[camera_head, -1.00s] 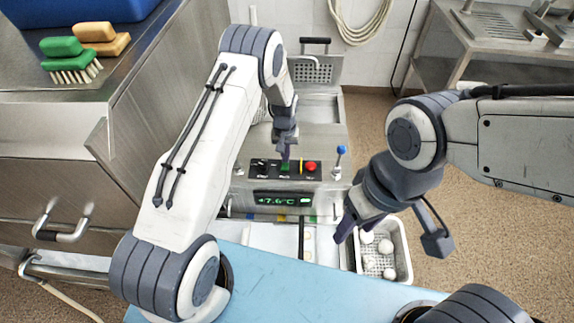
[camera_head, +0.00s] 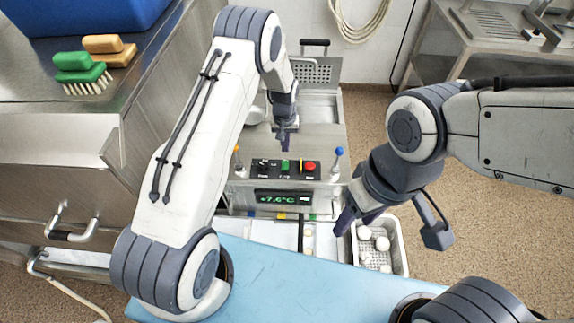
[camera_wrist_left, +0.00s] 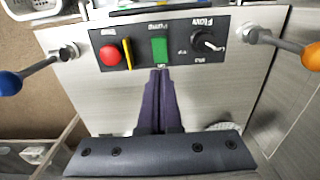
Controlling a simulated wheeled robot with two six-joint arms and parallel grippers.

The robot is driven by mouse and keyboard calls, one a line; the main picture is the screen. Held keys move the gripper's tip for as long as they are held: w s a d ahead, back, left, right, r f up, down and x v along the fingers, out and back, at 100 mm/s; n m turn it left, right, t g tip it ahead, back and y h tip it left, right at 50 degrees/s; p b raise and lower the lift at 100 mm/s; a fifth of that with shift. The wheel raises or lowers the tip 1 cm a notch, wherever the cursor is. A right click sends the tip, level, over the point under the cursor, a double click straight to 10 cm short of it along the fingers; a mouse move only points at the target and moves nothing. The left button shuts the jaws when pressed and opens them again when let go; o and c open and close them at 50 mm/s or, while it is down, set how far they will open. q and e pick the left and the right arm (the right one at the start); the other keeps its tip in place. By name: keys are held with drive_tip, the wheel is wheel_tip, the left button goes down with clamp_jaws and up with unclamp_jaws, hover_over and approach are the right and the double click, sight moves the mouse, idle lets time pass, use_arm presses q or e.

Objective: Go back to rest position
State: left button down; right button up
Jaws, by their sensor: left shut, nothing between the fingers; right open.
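My left gripper (camera_head: 285,147) is shut and empty, pointing down at the control panel of a steel machine (camera_head: 232,197). Its fingertips are just behind the green button (camera_head: 285,166) in the head view. In the left wrist view the shut fingers (camera_wrist_left: 159,78) end beside the green button (camera_wrist_left: 159,49); whether they touch is unclear. The red button (camera_head: 310,167) and a black knob (camera_wrist_left: 203,40) flank it. My right gripper (camera_head: 357,218) is open and empty, near a white perforated basket (camera_head: 401,245) holding several white round objects.
Blue-tipped (camera_head: 339,152) and orange-tipped (camera_head: 238,149) levers stand on either side of the panel. A lit display (camera_head: 283,199) is on the machine's front. Green and tan brushes (camera_head: 80,68) lie on the steel counter at left. A steel table (camera_head: 480,35) stands back right.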

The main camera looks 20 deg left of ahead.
use_arm(q)
drive_tip(key=s+d+r+m+b, duration=0.1)
drive_tip(key=s+d+r+m, duration=0.1)
drive_tip(key=s+d+r, duration=0.55)
drive_tip(key=s+d+r+m+b, duration=0.25)
drive_tip(key=s+d+r, duration=0.2)
drive_tip(key=r, duration=0.55)
use_arm(e)
wheel_tip(320, 180, down, 5)
drive_tip(key=shift+f+b, duration=0.15)
drive_tip(key=shift+b, duration=0.75)
use_arm(q)
drive_tip(key=s+r+m, duration=0.2)
drive_tip(key=s, duration=0.9)
drive_tip(key=s+a+r+m+h, duration=0.1)
drive_tip(key=s+r+m, duration=0.2)
drive_tip(key=s, duration=0.8)
drive_tip(key=shift+s+a, duration=0.15)
drive_tip(key=shift+s, duration=0.1)
use_arm(e)
drive_tip(key=shift+c, duration=0.3)
drive_tip(key=shift+c, duration=0.2)
drive_tip(key=shift+a, duration=0.1)
